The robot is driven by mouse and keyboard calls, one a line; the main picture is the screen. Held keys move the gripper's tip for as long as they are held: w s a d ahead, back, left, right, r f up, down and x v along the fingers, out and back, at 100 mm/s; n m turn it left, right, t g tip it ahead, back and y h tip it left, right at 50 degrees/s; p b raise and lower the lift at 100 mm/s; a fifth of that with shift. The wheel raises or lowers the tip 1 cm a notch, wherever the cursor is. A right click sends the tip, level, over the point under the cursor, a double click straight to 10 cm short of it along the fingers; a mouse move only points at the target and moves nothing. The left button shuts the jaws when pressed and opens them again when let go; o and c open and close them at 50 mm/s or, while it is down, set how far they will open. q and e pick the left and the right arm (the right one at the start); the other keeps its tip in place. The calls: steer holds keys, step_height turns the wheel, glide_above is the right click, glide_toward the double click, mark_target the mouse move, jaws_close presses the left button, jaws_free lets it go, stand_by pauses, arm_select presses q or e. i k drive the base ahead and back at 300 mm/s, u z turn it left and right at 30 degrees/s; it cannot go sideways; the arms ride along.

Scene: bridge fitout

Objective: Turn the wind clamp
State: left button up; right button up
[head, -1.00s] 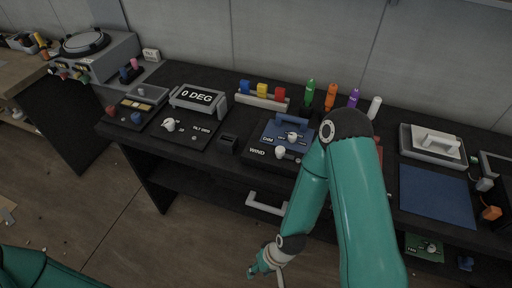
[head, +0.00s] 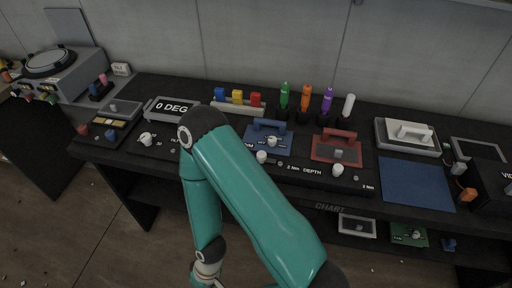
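The wind clamp's white knob (head: 261,157) stands at the front edge of the black bench panel, below a blue framed unit (head: 268,135) with its own white knob. The WIND lettering is hidden behind my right arm. My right arm crosses the middle of the head view, its elbow in front of the bench and its forearm hanging down. My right gripper (head: 202,281) is below the bench front, well away from the knob and cut off by the bottom edge; I cannot tell its finger opening. My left gripper is out of view.
Right of the blue unit are a red framed unit (head: 336,147) and the DEPTH knob (head: 338,170). Upright colored handles (head: 305,98) stand behind. A blue mat (head: 415,183) lies at right. An open lower shelf holds a green board (head: 408,235).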

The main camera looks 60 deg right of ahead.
mark_target(261, 155)
steer(key=z, duration=0.15)
steer(key=k, duration=1.15)
steer(key=z, duration=0.55)
steer(key=i, duration=1.05)
steer(key=z, duration=0.05)
